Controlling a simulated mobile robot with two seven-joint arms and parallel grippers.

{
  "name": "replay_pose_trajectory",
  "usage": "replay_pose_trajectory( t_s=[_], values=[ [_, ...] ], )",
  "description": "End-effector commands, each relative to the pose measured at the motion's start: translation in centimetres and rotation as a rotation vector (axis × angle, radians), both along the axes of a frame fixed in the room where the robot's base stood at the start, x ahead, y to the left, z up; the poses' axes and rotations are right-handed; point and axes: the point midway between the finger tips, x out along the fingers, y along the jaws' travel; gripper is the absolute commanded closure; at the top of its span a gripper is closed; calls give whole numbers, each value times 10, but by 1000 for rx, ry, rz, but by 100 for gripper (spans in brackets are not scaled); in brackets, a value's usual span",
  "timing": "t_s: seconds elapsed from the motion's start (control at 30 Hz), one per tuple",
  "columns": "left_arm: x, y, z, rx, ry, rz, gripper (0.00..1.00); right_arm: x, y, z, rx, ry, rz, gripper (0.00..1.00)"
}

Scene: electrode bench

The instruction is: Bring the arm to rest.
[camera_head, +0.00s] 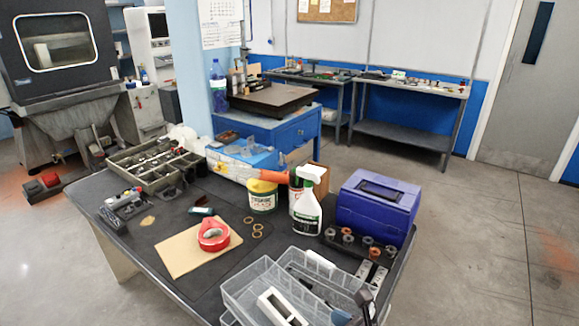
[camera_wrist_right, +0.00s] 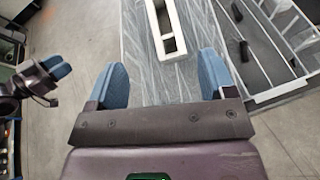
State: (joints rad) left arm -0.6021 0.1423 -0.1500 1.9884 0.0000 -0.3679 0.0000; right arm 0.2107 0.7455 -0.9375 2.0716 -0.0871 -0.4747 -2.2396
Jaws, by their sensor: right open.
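In the right wrist view my right gripper (camera_wrist_right: 163,85) is open, its two blue fingertips wide apart with nothing between them. It is above or beside a clear plastic bin (camera_wrist_right: 135,45); the gap in height cannot be told. A white rectangular frame (camera_wrist_right: 157,40) lies in the bin ahead of the fingers. My left gripper (camera_wrist_right: 55,74) shows at the left edge of the right wrist view, with its blue fingertips close together; whether they touch is unclear. No gripper is clearly seen in the head view.
The bin (camera_head: 240,298) stands at the dark table's (camera_head: 190,280) front edge. Behind it are a purple case (camera_head: 378,205), a spray bottle (camera_head: 307,212), a yellow-labelled tub (camera_head: 262,196) and red tape (camera_head: 213,236) on cardboard (camera_head: 185,255). A divided tray (camera_head: 125,160) is at the left. Open floor lies to the right.

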Motion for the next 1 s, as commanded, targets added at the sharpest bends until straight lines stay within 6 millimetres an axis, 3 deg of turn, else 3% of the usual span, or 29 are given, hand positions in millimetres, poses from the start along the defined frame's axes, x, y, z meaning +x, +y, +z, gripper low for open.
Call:
replay_pose_trajectory(
  t_s=[0.23,0.67,0.87,1.0],
  values=[
    [0,0,0,0,0,0,57,3,0,2,309,275,-161,24],
    [0,0,0,0,-1,0,57,36,-10,30,1008,748,-494,24],
    [0,0,0,0,-1,0,57,44,-26,30,1408,989,-666,24],
    [0,0,0,0,-1,0,57,45,-48,22,1726,1148,-794,24]
  ],
)
